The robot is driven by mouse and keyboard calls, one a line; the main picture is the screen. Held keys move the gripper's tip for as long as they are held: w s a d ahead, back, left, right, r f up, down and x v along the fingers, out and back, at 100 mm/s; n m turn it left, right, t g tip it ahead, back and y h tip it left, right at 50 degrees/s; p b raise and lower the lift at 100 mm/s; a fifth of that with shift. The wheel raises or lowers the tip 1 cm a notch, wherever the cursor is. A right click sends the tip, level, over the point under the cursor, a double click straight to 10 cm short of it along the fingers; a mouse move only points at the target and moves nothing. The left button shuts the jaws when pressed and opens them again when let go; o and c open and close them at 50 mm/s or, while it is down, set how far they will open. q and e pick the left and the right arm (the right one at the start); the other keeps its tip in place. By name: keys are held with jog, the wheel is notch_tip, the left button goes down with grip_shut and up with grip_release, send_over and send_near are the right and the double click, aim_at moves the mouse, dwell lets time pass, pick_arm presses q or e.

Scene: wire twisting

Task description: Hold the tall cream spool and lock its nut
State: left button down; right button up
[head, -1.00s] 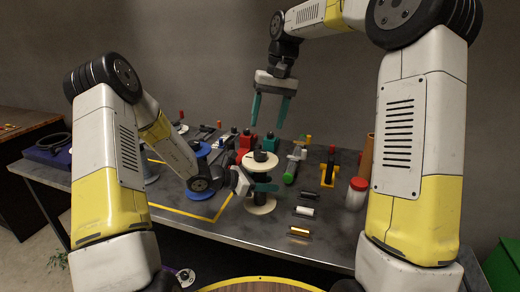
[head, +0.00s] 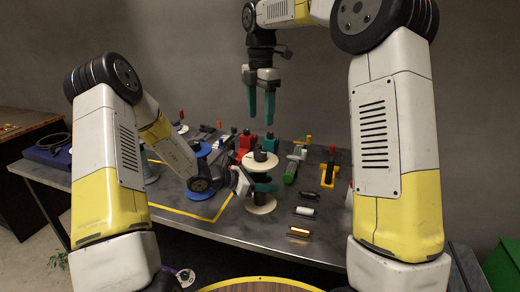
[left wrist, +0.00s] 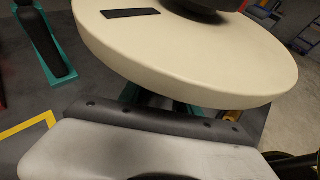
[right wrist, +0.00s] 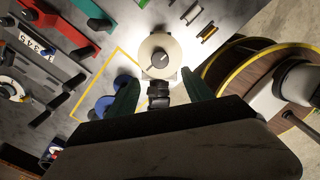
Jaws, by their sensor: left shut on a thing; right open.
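The tall cream spool (head: 260,163) stands upright on the grey table, with a cream flange at top and bottom. A dark nut (head: 260,155) sits on its top; it also shows from above in the right wrist view (right wrist: 160,59). My left gripper (head: 262,187) is shut around the spool's middle, between the flanges. In the left wrist view the cream top flange (left wrist: 190,50) hides the fingertips. My right gripper (head: 262,103) is open and empty, pointing down above the spool. In the right wrist view its two green fingers (right wrist: 158,92) frame the spool from either side.
A blue spool (head: 200,190) stands left of the cream one, inside yellow tape. Red and green clamp-like tools (head: 246,143) stand behind. A green-handled tool (head: 291,172), a yellow stand (head: 328,174) and small cylinders (head: 304,211) lie to the right. A round wooden top (head: 260,285) is in front.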

aim_at(260, 152)
jog(key=shift+n, duration=0.4)
notch_tip(260, 152, down, 12)
grip_shut()
dwell(0.3)
